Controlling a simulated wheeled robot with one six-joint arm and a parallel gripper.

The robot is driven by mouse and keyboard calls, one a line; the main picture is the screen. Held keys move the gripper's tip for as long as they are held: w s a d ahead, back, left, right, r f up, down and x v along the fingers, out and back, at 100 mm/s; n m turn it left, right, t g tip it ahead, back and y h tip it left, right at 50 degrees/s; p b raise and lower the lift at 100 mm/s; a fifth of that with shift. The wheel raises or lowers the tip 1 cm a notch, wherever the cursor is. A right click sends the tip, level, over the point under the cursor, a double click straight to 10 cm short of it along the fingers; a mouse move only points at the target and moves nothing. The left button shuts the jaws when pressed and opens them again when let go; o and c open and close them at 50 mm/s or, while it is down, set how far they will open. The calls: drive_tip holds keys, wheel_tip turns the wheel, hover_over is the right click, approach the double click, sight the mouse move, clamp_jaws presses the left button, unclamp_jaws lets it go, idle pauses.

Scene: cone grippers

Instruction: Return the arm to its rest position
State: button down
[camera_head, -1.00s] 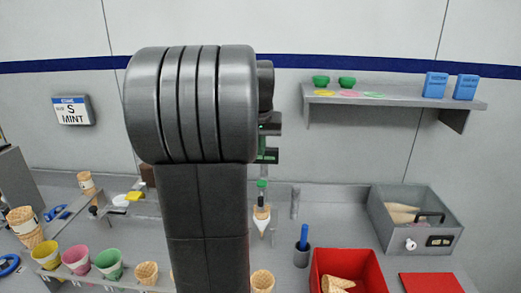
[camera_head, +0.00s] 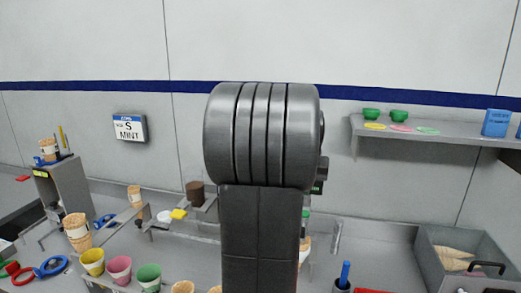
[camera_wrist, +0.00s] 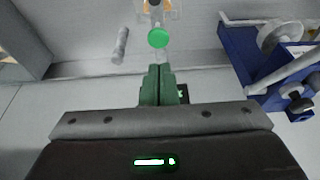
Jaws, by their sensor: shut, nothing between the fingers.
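My arm (camera_head: 262,140) stands folded up in the middle of the head view and hides my gripper's fingers there. In the wrist view my gripper (camera_wrist: 157,68) has its two green fingers pressed together with nothing between them. A round green thing (camera_wrist: 158,38) shows just beyond the fingertips, apart from them as far as I can tell. A cone-coloured thing behind it is cut off by the top edge.
A wall shelf (camera_head: 440,132) with green bowls (camera_head: 399,113) is at the right. A grey bin with cones (camera_head: 470,235) stands below it. Coloured cups (camera_head: 118,268) and a stacked cone (camera_head: 76,228) are at the left. A blue machine (camera_wrist: 265,60) is at right in the wrist view.

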drive_tip(key=x, duration=0.7)
drive_tip(key=shift+b, duration=0.3)
drive_tip(key=shift+f+b, duration=0.3)
drive_tip(key=shift+b, duration=0.05)
drive_tip(key=shift+w+v, duration=0.2)
drive_tip(key=shift+v, duration=0.85)
drive_tip(key=shift+w+v, duration=0.2)
drive_tip(key=shift+v, duration=0.85)
drive_tip(key=shift+d+r, duration=0.1)
drive_tip(key=shift+r, duration=0.05)
